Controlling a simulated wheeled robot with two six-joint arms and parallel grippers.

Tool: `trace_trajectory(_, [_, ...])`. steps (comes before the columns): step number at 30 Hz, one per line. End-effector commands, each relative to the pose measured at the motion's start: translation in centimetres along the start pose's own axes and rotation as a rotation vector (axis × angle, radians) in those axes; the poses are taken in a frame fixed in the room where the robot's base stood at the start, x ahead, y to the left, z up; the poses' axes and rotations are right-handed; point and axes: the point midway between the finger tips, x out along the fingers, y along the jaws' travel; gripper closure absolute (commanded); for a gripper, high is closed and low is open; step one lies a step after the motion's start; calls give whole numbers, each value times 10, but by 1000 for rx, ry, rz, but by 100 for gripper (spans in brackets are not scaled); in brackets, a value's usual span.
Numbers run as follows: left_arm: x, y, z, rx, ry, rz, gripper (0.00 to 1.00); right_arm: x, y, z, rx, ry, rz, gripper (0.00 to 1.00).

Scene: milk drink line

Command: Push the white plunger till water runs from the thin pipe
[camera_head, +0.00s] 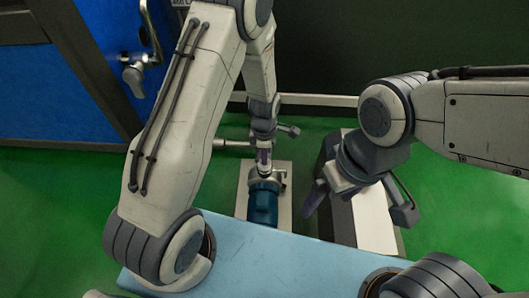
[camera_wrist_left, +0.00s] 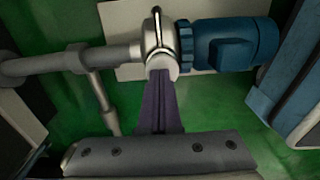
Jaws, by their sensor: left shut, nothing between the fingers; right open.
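The white plunger (camera_wrist_left: 162,66) shows in the left wrist view as a short pale cylinder below a metal clamp (camera_wrist_left: 157,35), beside the blue motor (camera_wrist_left: 235,44). My left gripper (camera_wrist_left: 161,76) is shut and empty. Its purple fingertips meet the plunger's near end in the picture and seem to touch it. In the head view my left gripper (camera_head: 264,158) is above the blue motor (camera_head: 263,203), and the plunger is hard to make out there. A thin pipe (camera_wrist_left: 101,95) branches down from a thicker pipe (camera_wrist_left: 105,56). I see no water at it. My right gripper (camera_head: 325,195) is open and empty.
A pale box-like block (camera_head: 370,218) stands under my right gripper. A light blue surface (camera_head: 275,262) lies in front. A blue cabinet with a metal handle (camera_head: 134,76) is at the far left. Green floor (camera_head: 455,210) is open at the right.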

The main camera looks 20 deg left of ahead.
Motion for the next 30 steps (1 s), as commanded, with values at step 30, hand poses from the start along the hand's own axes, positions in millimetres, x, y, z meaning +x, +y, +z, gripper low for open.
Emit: trace_trajectory(30, [11, -1, -1, 0, 1, -1, 100, 1, 0, 0, 0, 0, 0, 8])
